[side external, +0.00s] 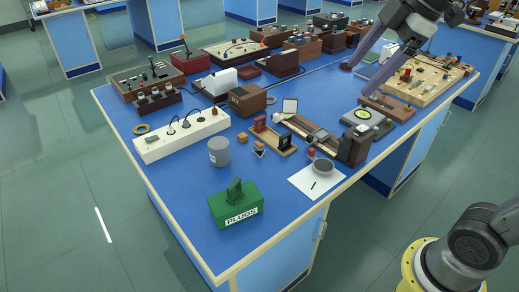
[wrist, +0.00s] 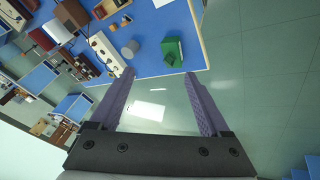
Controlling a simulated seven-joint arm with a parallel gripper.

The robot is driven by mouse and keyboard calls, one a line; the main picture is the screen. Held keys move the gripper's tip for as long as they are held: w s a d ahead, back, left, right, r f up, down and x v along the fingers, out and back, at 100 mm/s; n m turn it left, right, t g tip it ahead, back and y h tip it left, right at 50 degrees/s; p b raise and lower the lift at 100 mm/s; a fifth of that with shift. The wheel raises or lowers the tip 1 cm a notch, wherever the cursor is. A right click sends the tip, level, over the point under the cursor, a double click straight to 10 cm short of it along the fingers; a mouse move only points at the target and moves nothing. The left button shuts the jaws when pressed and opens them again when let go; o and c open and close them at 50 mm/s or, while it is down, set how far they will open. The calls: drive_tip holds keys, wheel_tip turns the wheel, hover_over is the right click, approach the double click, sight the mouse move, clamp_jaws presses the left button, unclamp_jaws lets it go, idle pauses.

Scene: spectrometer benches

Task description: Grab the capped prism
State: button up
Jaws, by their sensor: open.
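My gripper (side external: 356,82) is open and empty, with its two long purple-grey fingers high over the right part of the blue bench. The wrist view shows the same spread fingers (wrist: 159,75) with floor and the bench edge between them. I cannot pick out the capped prism for sure. A small pale and dark piece (side external: 259,150) on the bench near the wooden tray could be it, but it is too small to tell. My gripper is well apart from that piece, up and to its right.
A dark upright block (side external: 354,146) is at right.

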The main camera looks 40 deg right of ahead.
drive_tip(key=w+n+g+y, duration=0.1)
drive_tip(key=w+n, duration=0.3)
drive_tip(key=w, duration=1)
drive_tip(key=n+g+y, duration=0.1)
drive_tip(key=n+g, duration=0.1)
drive_tip(key=n, duration=0.1)
hover_over(260, 143)
drive_tip(key=s+d, duration=0.2)
wheel_tip(260, 143, down, 14)
drive_tip(key=shift+m+g+y, duration=0.4)
drive_tip(key=shift+m+g, duration=0.1)
drive_tip(key=shift+g, duration=0.4)
drive_tip(key=f, duration=0.6)
drive_tip(key=w+f, duration=0.1)
drive_tip(key=f, duration=1.2)
drive_tip(key=shift+w, duration=0.35)
drive_tip(key=shift+w+x, duration=0.1)
drive_tip(key=shift+x, duration=1.35)
drive_tip(key=shift+w+x, duration=0.15)
drive_tip(key=shift+x, duration=1.35)
drive_tip(key=shift+d, duration=0.15)
clamp_jaws()
